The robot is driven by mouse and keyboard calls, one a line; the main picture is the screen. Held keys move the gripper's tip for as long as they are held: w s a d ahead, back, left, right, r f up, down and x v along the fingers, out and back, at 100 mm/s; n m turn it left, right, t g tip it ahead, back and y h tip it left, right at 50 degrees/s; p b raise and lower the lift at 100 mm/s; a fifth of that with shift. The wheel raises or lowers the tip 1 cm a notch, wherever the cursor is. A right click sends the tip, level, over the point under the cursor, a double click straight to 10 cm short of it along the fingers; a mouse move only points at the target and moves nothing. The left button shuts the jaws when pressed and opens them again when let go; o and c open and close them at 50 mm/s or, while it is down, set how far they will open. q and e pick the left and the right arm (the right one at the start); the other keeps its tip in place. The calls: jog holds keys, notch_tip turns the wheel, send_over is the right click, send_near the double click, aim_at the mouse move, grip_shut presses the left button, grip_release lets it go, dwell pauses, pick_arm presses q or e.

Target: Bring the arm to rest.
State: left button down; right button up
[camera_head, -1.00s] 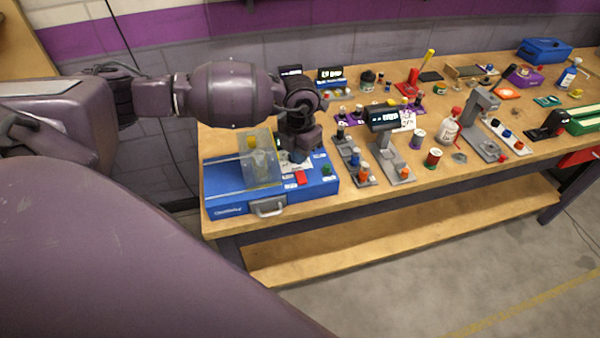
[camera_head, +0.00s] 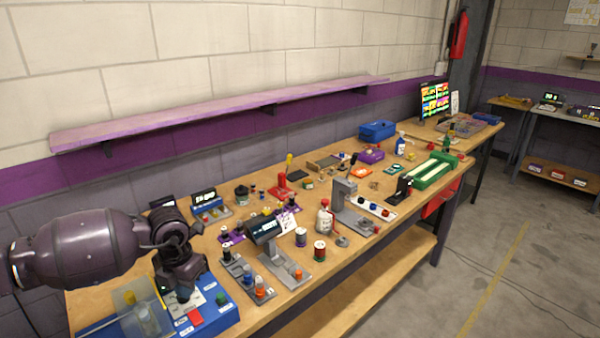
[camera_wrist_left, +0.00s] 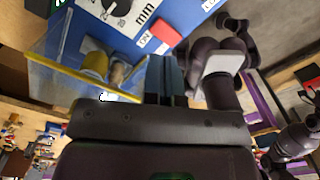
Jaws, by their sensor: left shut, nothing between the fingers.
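My left arm (camera_head: 85,248) comes in from the left and bends down at the wrist. My left gripper (camera_head: 182,290) is over the blue box (camera_head: 222,327) at the near left end of the bench, beside the clear cover (camera_head: 142,318). In the left wrist view the two fingers (camera_wrist_left: 165,78) are together with nothing between them. The clear cover with its yellow edge (camera_wrist_left: 85,80) is left of them, and a red button (camera_wrist_left: 157,34) on the box is just above them. I cannot tell if the fingertips touch the box. My right gripper is not in view.
The workbench (camera_head: 340,262) carries several small stands, including a grey stand (camera_head: 345,205), a white bottle (camera_head: 324,218) and a green track (camera_head: 432,170). A long shelf (camera_head: 220,112) is on the wall behind. The floor (camera_head: 530,260) at the right is clear.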

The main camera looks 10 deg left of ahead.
pick_arm(q)
jog(key=w+d+r+n+t+h, duration=0.2)
jog(key=d+r+n+t+h, duration=0.25)
jog(key=d+r+h, duration=0.45)
jog(key=w+d+r+n+t+h, duration=0.3)
jog(key=d+r+n+t+h, duration=0.25)
jog(key=d, duration=0.45)
jog(key=s+a+f+n+t+y, duration=0.25)
jog(key=a+f+n+y, duration=0.2)
jog(key=f+n, duration=0.35)
jog(key=s+a+f+n+t+y, duration=0.2)
jog(key=a+f+n+t+y, duration=0.3)
jog(key=n, duration=0.6)
jog(key=s+a+f+n+g+y, duration=0.2)
jog(key=s+f+n, duration=0.2)
jog(key=s+f, duration=0.4)
jog(key=s+a+f+n+g+y, duration=0.3)
jog(key=s+f, duration=0.6)
jog(key=s, duration=0.3)
jog(key=shift+s+f+n+g, duration=0.25)
jog(key=shift+n+g, duration=0.1)
jog(key=shift+n, duration=0.25)
jog(key=shift+w, duration=0.1)
